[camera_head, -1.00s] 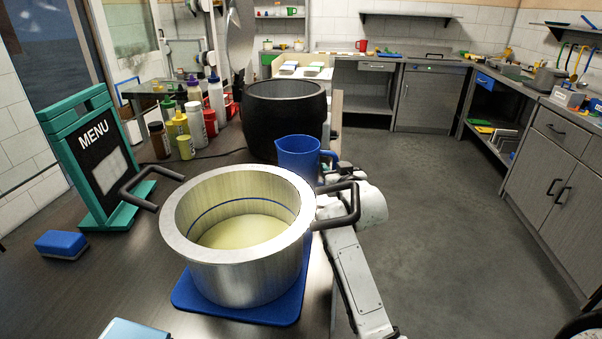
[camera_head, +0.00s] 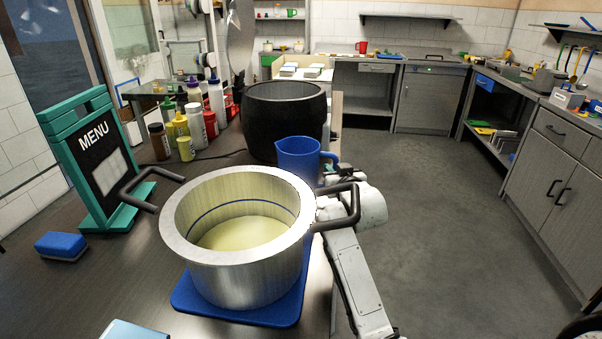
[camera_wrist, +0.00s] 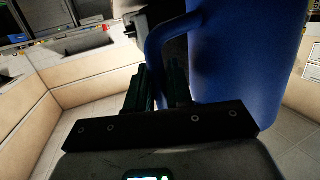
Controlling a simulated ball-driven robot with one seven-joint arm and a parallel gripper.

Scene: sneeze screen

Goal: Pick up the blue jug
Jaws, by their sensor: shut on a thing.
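The blue jug (camera_head: 296,157) shows behind the steel pot's right rim in the head view, roughly upright with its handle to the right. Its lower part is hidden by the pot, so I cannot tell whether it touches the counter. In the wrist view the jug (camera_wrist: 236,50) fills the upper right, its handle (camera_wrist: 155,50) at its left. My gripper (camera_wrist: 160,88) is shut on this handle, with its dark fingers on either side. In the head view my gripper is mostly hidden behind the pot handle and my arm.
A large steel pot (camera_head: 175,225) of pale yellow liquid stands on a blue mat (camera_head: 268,317), close in front of the jug. A black pot (camera_head: 262,120) stands behind the jug. Bottles (camera_head: 197,122) and a menu stand (camera_head: 75,180) are to the left. Open floor (camera_head: 440,200) lies right.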

